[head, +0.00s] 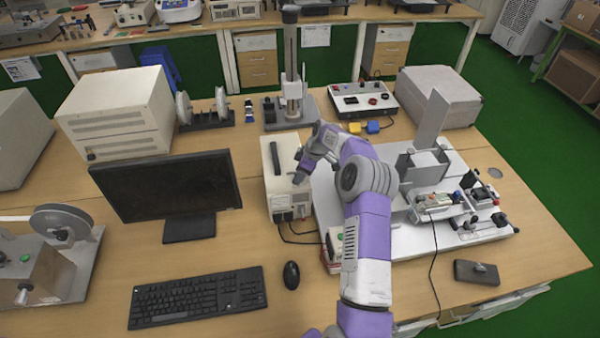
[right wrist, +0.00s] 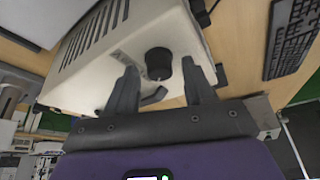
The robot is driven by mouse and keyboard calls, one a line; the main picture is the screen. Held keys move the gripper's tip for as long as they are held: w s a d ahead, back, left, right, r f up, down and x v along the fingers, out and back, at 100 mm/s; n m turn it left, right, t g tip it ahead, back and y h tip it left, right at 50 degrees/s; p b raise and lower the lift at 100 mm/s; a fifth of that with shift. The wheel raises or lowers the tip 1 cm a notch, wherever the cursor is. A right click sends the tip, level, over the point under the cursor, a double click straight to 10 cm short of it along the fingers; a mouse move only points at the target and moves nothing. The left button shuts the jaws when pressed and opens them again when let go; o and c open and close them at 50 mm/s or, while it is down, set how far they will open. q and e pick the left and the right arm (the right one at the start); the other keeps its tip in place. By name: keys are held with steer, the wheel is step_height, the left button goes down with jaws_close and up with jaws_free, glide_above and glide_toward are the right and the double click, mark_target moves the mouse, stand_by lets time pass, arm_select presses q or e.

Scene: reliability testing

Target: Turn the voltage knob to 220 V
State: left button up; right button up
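The voltage knob (right wrist: 158,63) is a round black knob on a face of a light beige box in the right wrist view. Its markings are too small to read. The beige box (head: 281,203) stands near the middle of the table in the head view, where the knob cannot be made out. My right gripper (head: 299,178) is over the right side of this box. In the right wrist view my right gripper (right wrist: 160,66) is open, with one dark finger on each side of the knob in the picture. I see no contact with it. My left gripper is not in view.
A monitor (head: 168,187), keyboard (head: 197,297) and mouse (head: 291,275) are left of my right arm. A white platform (head: 325,190) with equipment lies right of the box. A column stand (head: 291,75) rises behind it. Dark cables run from the box's front.

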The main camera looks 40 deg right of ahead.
steer(key=c, duration=0.9)
steer(key=shift+o, duration=0.2)
steer(key=m+h+b, duration=0.1)
steer(key=m+b, duration=0.1)
steer(key=m, duration=0.1)
steer(key=shift+a+m+t, duration=0.1)
steer(key=shift+m+t, duration=0.2)
steer(key=m+h+b, duration=0.1)
steer(key=m, duration=0.2)
steer(key=shift+a+m+h, duration=0.15)
steer(key=shift+m+h, duration=0.15)
steer(key=m+h, duration=0.1)
steer(key=m, duration=0.3)
steer(key=shift+a+m+h, duration=0.15)
steer(key=shift+m+h, duration=0.15)
steer(key=shift+h, duration=0.1)
steer(key=m+h, duration=0.1)
steer(key=m, duration=0.2)
steer(key=shift+m+g+h+p, duration=0.5)
steer(key=shift+m+g, duration=0.2)
steer(key=shift+m, duration=0.9)
